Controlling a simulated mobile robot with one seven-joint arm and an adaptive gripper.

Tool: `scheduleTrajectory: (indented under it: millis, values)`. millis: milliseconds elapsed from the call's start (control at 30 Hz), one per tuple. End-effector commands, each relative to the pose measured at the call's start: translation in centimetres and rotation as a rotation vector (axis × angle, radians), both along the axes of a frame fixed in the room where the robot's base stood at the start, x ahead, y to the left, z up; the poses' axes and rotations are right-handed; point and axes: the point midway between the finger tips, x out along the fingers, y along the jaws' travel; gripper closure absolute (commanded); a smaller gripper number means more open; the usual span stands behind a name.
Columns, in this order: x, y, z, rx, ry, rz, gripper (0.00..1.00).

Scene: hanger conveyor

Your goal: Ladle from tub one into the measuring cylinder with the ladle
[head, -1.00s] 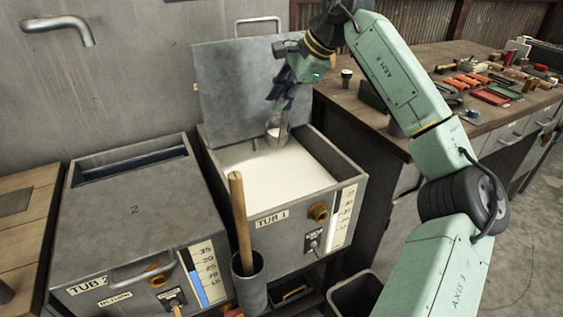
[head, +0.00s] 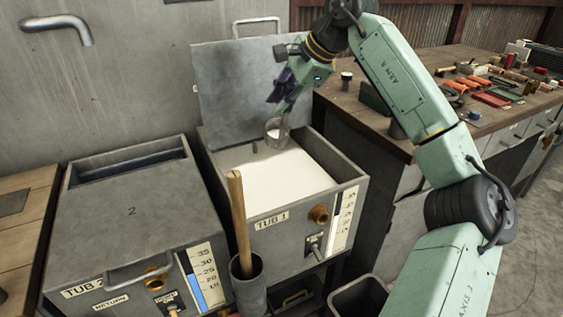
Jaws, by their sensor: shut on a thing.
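Tub one (head: 352,192), labelled TUB 1, stands in the middle with its lid (head: 238,85) raised against the wall. White contents (head: 270,178) fill it to below the rim. My gripper (head: 276,94) is over the tub's back right part, shut on the ladle. The ladle's bowl (head: 277,132) hangs below it, just above the white surface, and looks to hold some white material. Its handle is mostly hidden by the gripper.
Tub two (head: 132,212) stands closed at the left. A wooden handle (head: 239,212) sticks up from a grey holder (head: 248,285) at tub one's front. The bench (head: 335,90) at the right carries tools and red trays (head: 490,97). An open bin (head: 358,298) is below.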

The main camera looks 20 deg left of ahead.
Motion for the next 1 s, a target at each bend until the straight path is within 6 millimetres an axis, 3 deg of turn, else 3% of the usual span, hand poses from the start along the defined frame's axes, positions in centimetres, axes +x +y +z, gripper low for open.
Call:
scheduleTrajectory:
  millis: [1000]
  values:
    - [-0.99, -0.75, -0.67, 0.049, -0.059, -0.001, 1.0]
